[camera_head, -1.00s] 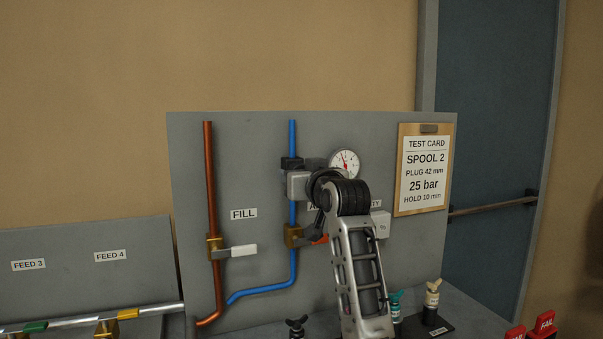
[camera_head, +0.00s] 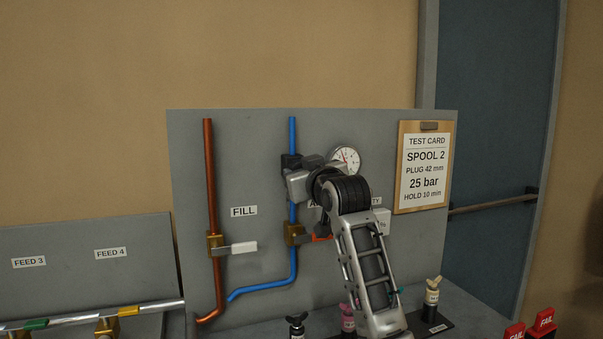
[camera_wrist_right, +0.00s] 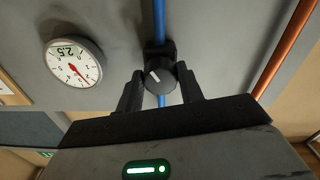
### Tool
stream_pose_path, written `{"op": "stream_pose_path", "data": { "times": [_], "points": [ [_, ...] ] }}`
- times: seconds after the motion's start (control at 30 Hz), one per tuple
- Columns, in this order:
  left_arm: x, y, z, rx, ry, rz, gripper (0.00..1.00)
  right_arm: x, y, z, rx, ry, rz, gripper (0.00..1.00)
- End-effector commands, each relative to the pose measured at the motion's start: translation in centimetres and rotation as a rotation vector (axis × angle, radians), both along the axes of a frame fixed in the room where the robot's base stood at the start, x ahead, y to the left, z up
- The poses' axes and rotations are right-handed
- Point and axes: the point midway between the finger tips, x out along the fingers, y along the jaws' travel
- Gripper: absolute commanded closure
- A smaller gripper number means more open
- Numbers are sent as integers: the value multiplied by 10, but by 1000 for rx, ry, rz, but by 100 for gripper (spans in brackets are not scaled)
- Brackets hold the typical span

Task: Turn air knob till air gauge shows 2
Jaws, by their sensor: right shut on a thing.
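The air knob (camera_wrist_right: 160,76) is a round black knob with a white mark, on the blue pipe in the right wrist view. My right gripper (camera_wrist_right: 160,88) is shut on it, one dark finger on each side. In the head view my right gripper (camera_head: 291,166) hides most of the knob. The air gauge (camera_wrist_right: 73,62) is a white dial with a red needle, upside down in the right wrist view; the needle points to the lower right there, and its exact reading is too small to tell. The gauge also shows in the head view (camera_head: 347,158). My left gripper is out of view.
A test card (camera_head: 425,168) hangs on the right of the grey panel (camera_head: 253,150). Small colored fittings stand on the bench below.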

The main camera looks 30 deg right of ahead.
Motion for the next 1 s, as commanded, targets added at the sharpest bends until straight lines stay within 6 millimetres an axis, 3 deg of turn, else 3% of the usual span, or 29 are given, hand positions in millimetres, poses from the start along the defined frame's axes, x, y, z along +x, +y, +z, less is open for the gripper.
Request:
{"op": "stream_pose_path", "data": {
  "times": [0.5, 1.0],
  "points": [
    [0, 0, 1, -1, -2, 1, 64, 0, -1, 0, -301, 74, -1, 86],
    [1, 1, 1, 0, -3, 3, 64, 0, -1, 0, -349, 86, 0, 86]
  ]
}}
